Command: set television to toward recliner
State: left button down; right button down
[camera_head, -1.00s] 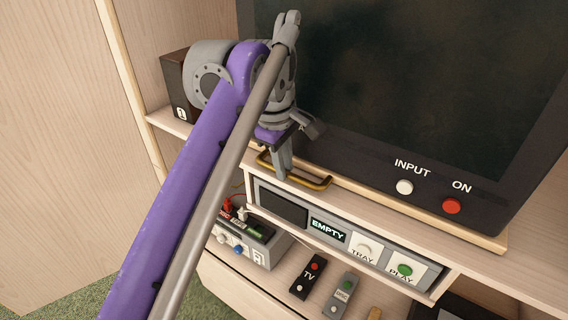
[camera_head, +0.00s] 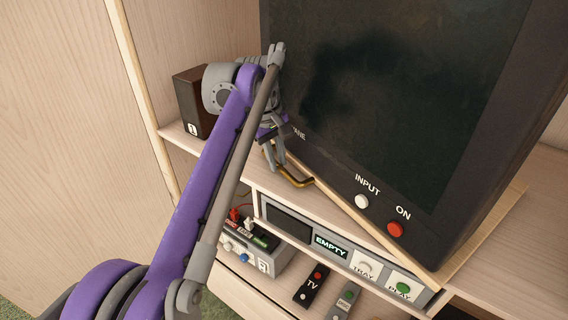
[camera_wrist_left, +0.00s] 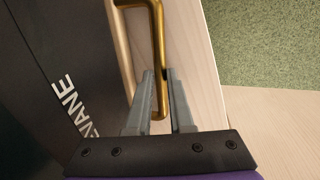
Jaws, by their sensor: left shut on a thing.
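The television (camera_head: 400,90) is a large dark screen with a white INPUT button and a red ON button on its lower frame. It stands on a thin wooden board (camera_head: 385,248), set at an angle to the shelf front. A brass handle (camera_head: 298,183) is fixed at the board's left front. My left gripper (camera_head: 280,163) is at this handle, with its fingers closed on it. In the left wrist view, the handle (camera_wrist_left: 158,50) runs between the grey fingers (camera_wrist_left: 159,88), beside the television's dark frame (camera_wrist_left: 55,70). The recliner and my right gripper are not in view.
A brown speaker (camera_head: 190,100) stands left of the television. Below are a player (camera_head: 330,243) reading EMPTY, a grey box (camera_head: 245,250) with plugs and knobs, and remotes (camera_head: 312,285). A pale wood panel (camera_head: 70,120) closes the left side.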

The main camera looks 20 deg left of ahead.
pick_arm(q)
jog(key=shift+w+a+r, duration=0.1)
jog(key=shift+w+a, duration=0.1)
jog(key=shift+w, duration=0.2)
jog(key=shift+s, duration=0.2)
jog(key=c, duration=0.8)
grip_release()
jog(key=shift+w, duration=0.2)
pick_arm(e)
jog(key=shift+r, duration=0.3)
pick_arm(q)
jog(key=shift+s, duration=0.1)
jog(key=r, duration=0.3)
jog(key=s+r+p, duration=0.1)
jog(key=r, duration=0.3)
jog(key=a+r+p, duration=0.1)
jog(key=r, duration=0.2)
jog(key=shift+s+a+r, duration=0.1)
jog(key=shift+s+r, duration=0.1)
jog(key=shift+r, duration=0.05)
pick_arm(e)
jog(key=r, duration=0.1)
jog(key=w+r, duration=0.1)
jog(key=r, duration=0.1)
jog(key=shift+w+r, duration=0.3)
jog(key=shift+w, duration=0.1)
pick_arm(q)
jog(key=shift+s, duration=0.1)
